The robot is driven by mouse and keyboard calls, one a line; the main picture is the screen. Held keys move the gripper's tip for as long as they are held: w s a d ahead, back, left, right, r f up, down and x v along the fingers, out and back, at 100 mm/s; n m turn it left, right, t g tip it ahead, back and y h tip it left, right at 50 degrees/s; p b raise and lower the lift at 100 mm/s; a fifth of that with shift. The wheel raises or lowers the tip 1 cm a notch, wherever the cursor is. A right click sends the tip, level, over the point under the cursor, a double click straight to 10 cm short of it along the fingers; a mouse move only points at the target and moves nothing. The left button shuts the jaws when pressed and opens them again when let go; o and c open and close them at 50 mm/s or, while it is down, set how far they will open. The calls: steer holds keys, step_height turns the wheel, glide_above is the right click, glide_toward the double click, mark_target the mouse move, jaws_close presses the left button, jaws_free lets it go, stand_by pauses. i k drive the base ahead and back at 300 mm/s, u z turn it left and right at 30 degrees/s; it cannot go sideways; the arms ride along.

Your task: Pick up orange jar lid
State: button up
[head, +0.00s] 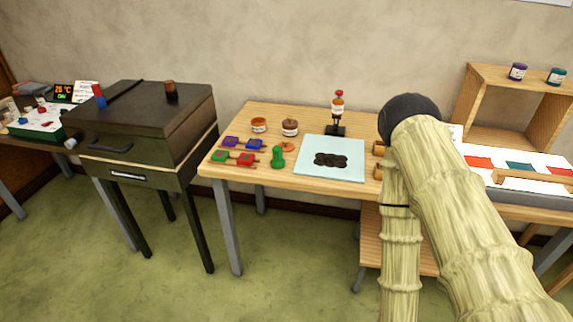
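A small flat orange disc, which looks like the orange jar lid (288,146), lies on the wooden table (318,182). It is just behind and right of a green rounded object (277,157). An open-looking jar with orange contents (259,125) stands behind it to the left. A brown-topped jar (290,127) stands behind the lid. My arm rises at the right of the picture and ends at a dark round joint over the table's right side. My gripper is not visible, so what it holds cannot be seen.
A pale blue sheet (312,143) with dark discs lies right of the lid. A small stand with a bottle (337,107) is behind it. A dark cabinet (150,130) stands left; a wooden shelf (476,103) stands right.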

mark_target(288, 147)
steer(key=z, duration=0.2)
steer(key=k, duration=0.25)
steer(key=u, duration=0.95)
steer(key=i, duration=0.65)
steer(key=u, duration=0.1)
